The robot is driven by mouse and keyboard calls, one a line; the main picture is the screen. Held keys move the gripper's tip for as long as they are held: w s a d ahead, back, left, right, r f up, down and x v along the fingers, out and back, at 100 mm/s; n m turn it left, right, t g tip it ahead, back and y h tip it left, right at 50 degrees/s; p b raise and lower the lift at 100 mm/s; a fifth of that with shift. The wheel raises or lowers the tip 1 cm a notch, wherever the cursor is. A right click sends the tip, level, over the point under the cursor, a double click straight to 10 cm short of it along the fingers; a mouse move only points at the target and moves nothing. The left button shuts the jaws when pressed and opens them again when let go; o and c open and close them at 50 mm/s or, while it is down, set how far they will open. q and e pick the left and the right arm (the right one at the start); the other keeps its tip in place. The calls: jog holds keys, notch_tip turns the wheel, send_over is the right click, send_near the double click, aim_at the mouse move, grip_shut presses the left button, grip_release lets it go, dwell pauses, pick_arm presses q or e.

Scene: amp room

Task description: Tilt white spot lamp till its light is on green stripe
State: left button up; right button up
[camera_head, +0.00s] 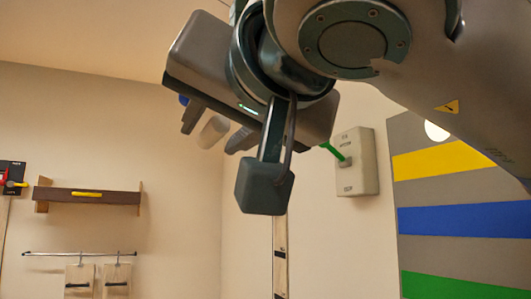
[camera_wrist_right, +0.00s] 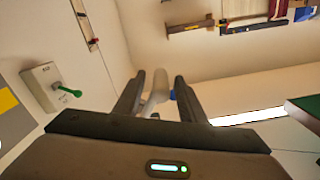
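The white spot lamp (camera_head: 213,131) shows in the head view between the fingers of my right gripper (camera_head: 217,127). In the right wrist view the white lamp (camera_wrist_right: 158,90) stands between the two spread fingers (camera_wrist_right: 158,96), with gaps visible on both sides. The striped board is at the right of the head view, with a yellow stripe (camera_head: 440,161), a blue stripe (camera_head: 465,219) and the green stripe (camera_head: 455,287) lowest. A white light spot (camera_head: 437,131) is on the grey above the yellow stripe. My left gripper is out of view.
A pale wall box (camera_head: 357,175) with a green lever (camera_head: 333,152) is left of the board. A shelf (camera_head: 88,196) and a rail (camera_head: 80,254) with hanging boards are on the left wall. My right arm covers the board's upper part.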

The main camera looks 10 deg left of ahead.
jog(key=p+x, duration=0.1)
jog(key=x, duration=0.2)
jog(key=shift+w+a+r+p, duration=0.15)
jog(key=shift+a+p, duration=0.05)
jog(key=shift+p, duration=0.2)
jog(key=shift+w+a+p, duration=0.3)
jog(key=shift+w+a, duration=0.05)
jog(key=shift+w, duration=0.3)
grip_shut()
